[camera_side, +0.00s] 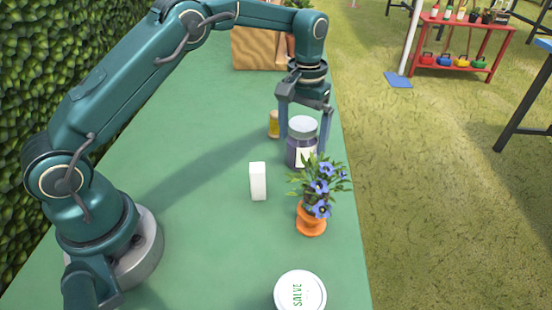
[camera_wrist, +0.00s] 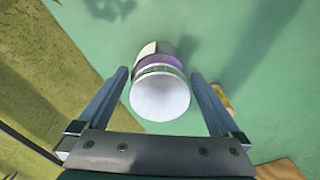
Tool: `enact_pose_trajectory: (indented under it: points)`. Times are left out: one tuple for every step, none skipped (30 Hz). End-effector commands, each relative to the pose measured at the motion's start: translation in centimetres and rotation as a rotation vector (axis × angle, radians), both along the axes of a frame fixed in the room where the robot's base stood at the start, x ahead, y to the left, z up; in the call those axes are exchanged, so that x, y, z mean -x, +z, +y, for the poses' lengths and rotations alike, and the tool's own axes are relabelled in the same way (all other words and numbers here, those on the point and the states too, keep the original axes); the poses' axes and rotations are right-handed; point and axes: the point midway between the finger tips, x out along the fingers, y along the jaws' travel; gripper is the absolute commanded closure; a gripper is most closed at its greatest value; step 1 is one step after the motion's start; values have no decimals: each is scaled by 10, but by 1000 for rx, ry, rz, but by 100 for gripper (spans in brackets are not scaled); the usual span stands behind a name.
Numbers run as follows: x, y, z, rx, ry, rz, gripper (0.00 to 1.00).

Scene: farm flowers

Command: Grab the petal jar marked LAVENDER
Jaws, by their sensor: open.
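A jar with dark purple contents, a white lid and a cream label (camera_side: 302,151) stands upright on the green table. Its label text is too small to read. In the wrist view the jar's white lid (camera_wrist: 160,97) lies between my two fingers, with a purple band and the label's edge beyond it. My gripper (camera_side: 304,130) is open and points down over the jar, one finger on each side. In the wrist view green gaps show between the jar and both fingers of my gripper (camera_wrist: 160,74). It holds nothing.
A small yellow jar (camera_side: 273,124) stands close behind at left. A white block (camera_side: 258,182) and an orange pot with blue flowers (camera_side: 311,223) stand nearer the camera, the flowers close to the jar. A SALVE-marked white lid (camera_side: 301,294) is in front. The table's left is clear.

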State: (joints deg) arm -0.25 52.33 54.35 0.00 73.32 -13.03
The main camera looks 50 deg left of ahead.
Motion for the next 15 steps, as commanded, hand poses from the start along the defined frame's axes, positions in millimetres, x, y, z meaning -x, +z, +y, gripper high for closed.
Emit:
enact_pose_trajectory:
  points:
    - [1, -6, 0, 0, 0, 5, 0]
    - [1, -10, 0, 0, 0, 5, 0]
    - [1, -15, 0, 0, 0, 5, 0]
    - [2, -20, 0, 0, 0, 5, 0]
    - [2, -23, 0, 0, 0, 6, 0]
    - [1, -29, 0, 0, 0, 5, 0]
    - [2, -32, 0, 0, 0, 5, 0]
    - [1, -35, 0, 0, 0, 4, 0]
    - [1, -38, 0, 0, 0, 4, 0]
    - [1, -40, 0, 0, 0, 3, 0]
    - [1, -42, 0, -1, 0, 2, 0]
    - [1, -44, 0, -1, -1, 2, 0]
    - [1, -45, 0, -1, -1, 2, 0]
    - [1, -45, 0, -1, -1, 1, 0]
    - [1, -45, 0, 0, -1, 1, 0]
